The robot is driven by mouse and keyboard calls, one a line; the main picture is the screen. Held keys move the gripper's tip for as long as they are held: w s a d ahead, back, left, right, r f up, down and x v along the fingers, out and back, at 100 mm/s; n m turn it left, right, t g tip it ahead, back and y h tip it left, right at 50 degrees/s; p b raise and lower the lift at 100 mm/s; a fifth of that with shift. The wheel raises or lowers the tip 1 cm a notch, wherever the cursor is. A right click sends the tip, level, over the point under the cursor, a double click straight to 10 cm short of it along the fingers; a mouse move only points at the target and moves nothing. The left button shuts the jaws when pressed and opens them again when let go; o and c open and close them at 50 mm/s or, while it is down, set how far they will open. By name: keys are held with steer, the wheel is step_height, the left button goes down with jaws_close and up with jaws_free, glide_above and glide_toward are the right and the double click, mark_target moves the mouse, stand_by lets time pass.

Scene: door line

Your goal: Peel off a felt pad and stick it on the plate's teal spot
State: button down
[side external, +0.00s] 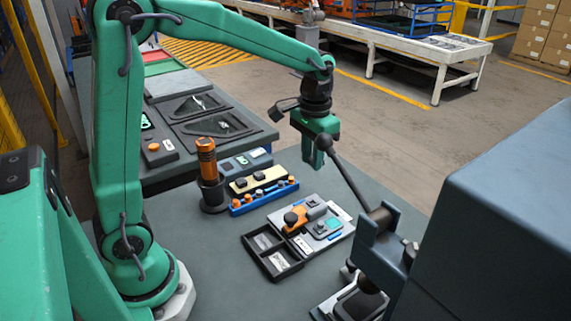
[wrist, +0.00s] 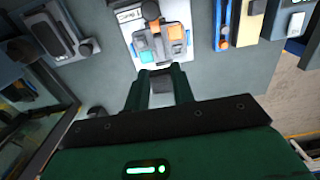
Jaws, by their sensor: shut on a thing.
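My gripper (side external: 319,160) is raised above the work table, higher than the plate and apart from it. In the wrist view its two green fingers (wrist: 161,90) are shut on a small dark grey piece (wrist: 161,84), which looks like a felt pad. The light grey plate (side external: 342,233) lies on the table with a teal spot (side external: 333,223) on its right part and orange and dark parts on its left. In the wrist view the plate (wrist: 125,32) is ahead of the fingers, with the teal spot (wrist: 146,56) just beyond the left finger. The spot looks bare.
A black divided tray (side external: 290,268) lies in front of the plate. A blue rack (side external: 240,209) with orange knobs and an orange cylinder (side external: 206,150) stand to the left. A dark rod (side external: 350,181) slants from near my gripper to a grey bracket (side external: 372,238) at right.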

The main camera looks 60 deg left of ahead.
glide_above(329, 225)
step_height(329, 225, down, 9)
steer(key=shift+f, duration=0.2)
steer(key=shift+f, duration=0.1)
steer(key=shift+f, duration=2.75)
steer(key=shift+f, duration=0.7)
stand_by(0.7)
steer(key=c, duration=1.1)
jaws_free()
steer(key=shift+r, duration=0.15)
step_height(329, 225, up, 8)
steer(key=shift+f, duration=0.2)
steer(key=shift+d, duration=0.1)
